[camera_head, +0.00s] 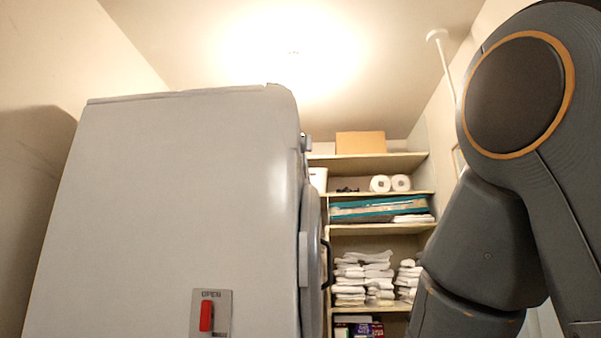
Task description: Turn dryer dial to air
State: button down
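The dryer (180,200) is a large light-grey machine on the left, seen mostly from its side. Its front faces right and shows only edge-on, with a rounded door (311,260) and a dark handle (327,263). A small knob-like part (306,142) sticks out at the top of the front edge; I cannot tell whether it is the dial or where it points. A plate with a red lever (206,317) is low on the dryer's side, under lettering that seems to read "OPEN". My arm fills the right side. My gripper is out of the picture.
Shelves (380,229) at the back hold folded white towels (363,278), paper rolls (391,183), a teal-edged bundle (378,208) and a cardboard box (360,142). A white pipe (446,68) runs near the right wall. A gap lies between the dryer front and my arm.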

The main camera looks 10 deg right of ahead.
aim_at(306, 141)
jog(key=u, duration=1.9)
jog(key=k, duration=0.9)
jog(key=z, duration=1.45)
jog(key=i, duration=0.5)
jog(key=u, duration=0.05)
jog(key=k, duration=0.45)
jog(key=z, duration=0.5)
jog(key=i, duration=1.05)
jog(key=u, duration=0.15)
